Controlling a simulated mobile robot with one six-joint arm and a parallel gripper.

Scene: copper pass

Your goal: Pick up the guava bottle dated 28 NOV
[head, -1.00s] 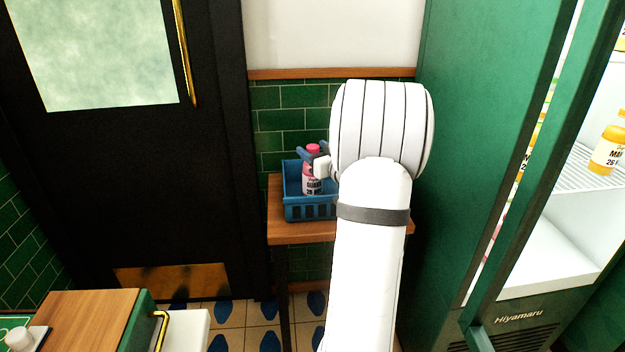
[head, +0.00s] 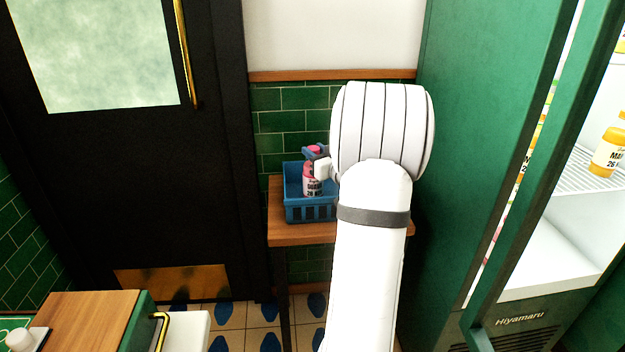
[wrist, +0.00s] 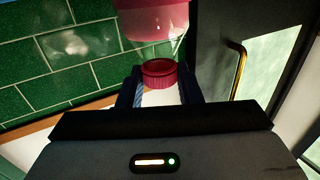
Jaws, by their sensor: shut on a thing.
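A guava bottle (head: 312,181) with a pink cap and a pale label stands upright in the blue basket (head: 310,211). Its label shows "GUAVA", but the date is too small to read surely. My gripper (head: 315,152) is at the top of the bottle, shut on its cap and neck. In the wrist view the pink cap (wrist: 159,73) sits between the two dark fingers, with part of the bottle body (wrist: 155,18) showing beyond it. My arm hides the right part of the basket.
The basket is on a small wooden table (head: 290,231) against the green tiled wall. A black door (head: 110,180) is at left. A green fridge (head: 460,150) at right holds a mango bottle (head: 608,152). A wooden-topped counter (head: 90,318) is at lower left.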

